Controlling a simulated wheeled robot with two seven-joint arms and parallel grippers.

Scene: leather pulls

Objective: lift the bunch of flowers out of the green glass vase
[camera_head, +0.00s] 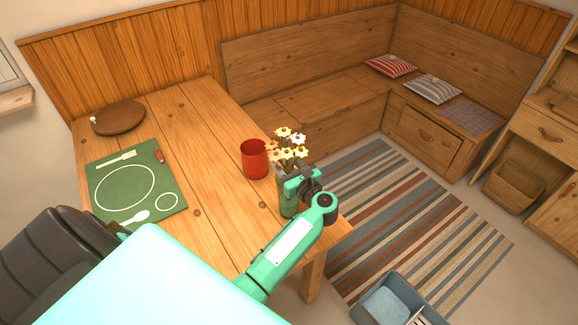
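The green glass vase (287,206) stands near the right edge of the wooden table, partly hidden behind my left gripper and arm. The bunch of flowers (287,143), with white petals and yellow and orange centres, rises out of the vase's mouth. My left gripper (293,172) is at the height of the vase's mouth, just below the blooms, in front of the stems. Its fingertips overlap the stems in the picture; whether they are closed on them I cannot tell. My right gripper is not in view.
A red mug (254,159) stands just left of the flowers. A green place mat (112,203) and a round wooden board (119,118) lie farther left on the table (195,115). A bench (330,110) runs behind; a striped rug (410,225) and a blue-grey bin (385,303) are right.

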